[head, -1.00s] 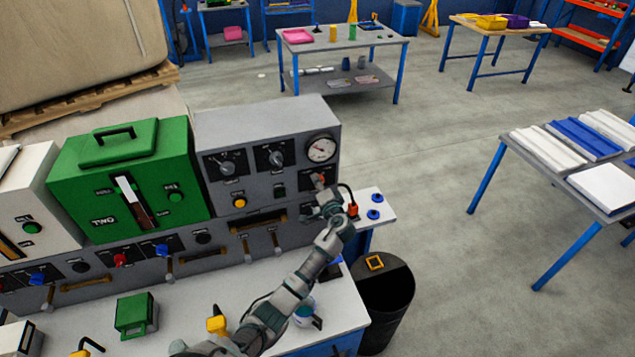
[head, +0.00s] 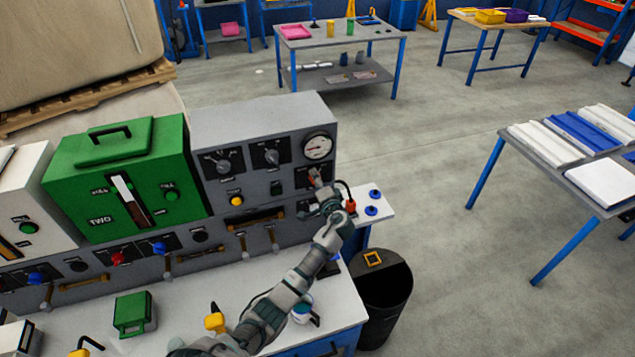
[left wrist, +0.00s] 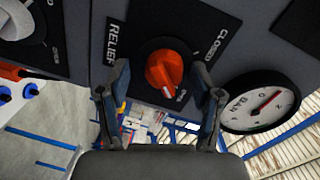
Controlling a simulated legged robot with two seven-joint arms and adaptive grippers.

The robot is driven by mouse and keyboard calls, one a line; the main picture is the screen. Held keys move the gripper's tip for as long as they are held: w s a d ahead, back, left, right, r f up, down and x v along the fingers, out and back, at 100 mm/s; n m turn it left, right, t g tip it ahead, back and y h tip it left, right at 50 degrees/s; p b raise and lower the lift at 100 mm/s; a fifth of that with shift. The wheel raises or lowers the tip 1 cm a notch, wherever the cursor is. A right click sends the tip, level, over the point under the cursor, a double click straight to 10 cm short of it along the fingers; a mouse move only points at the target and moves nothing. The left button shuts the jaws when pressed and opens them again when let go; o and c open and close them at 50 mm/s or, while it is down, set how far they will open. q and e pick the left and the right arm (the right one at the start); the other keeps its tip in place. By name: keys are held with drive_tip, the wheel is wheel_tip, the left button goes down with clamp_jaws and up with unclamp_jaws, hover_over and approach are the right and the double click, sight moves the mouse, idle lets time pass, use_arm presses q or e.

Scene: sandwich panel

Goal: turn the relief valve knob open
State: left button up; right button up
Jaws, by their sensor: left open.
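The red relief valve knob (left wrist: 164,71) sits on a black plate marked RELIEF and CLOSED in the left wrist view. Its pale mark faces the lower side, near small, partly hidden lettering; CLOSED is at the upper right. In the head view the knob (head: 314,175) shows small below the gauge, just above my left gripper (head: 321,192). In the left wrist view my left gripper (left wrist: 161,78) is open, one finger on each side of the knob. I cannot tell whether either finger touches it. My right gripper is not in view.
A round gauge (left wrist: 260,101) is close on the right in the left wrist view. The grey panel (head: 262,110) also carries dark dials and a yellow button. A red item (head: 350,206) stands just right of my gripper. A black bin (head: 384,300) is below, beside the bench.

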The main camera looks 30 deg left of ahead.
use_arm(q)
drive_tip(key=shift+s, duration=0.15)
drive_tip(key=f+v, duration=0.1)
drive_tip(key=v, duration=1)
drive_tip(key=shift+d+r, duration=0.45)
drive_tip(key=shift+d, duration=0.1)
drive_tip(key=shift+s+a+f, duration=0.1)
drive_tip(key=shift+a, duration=0.05)
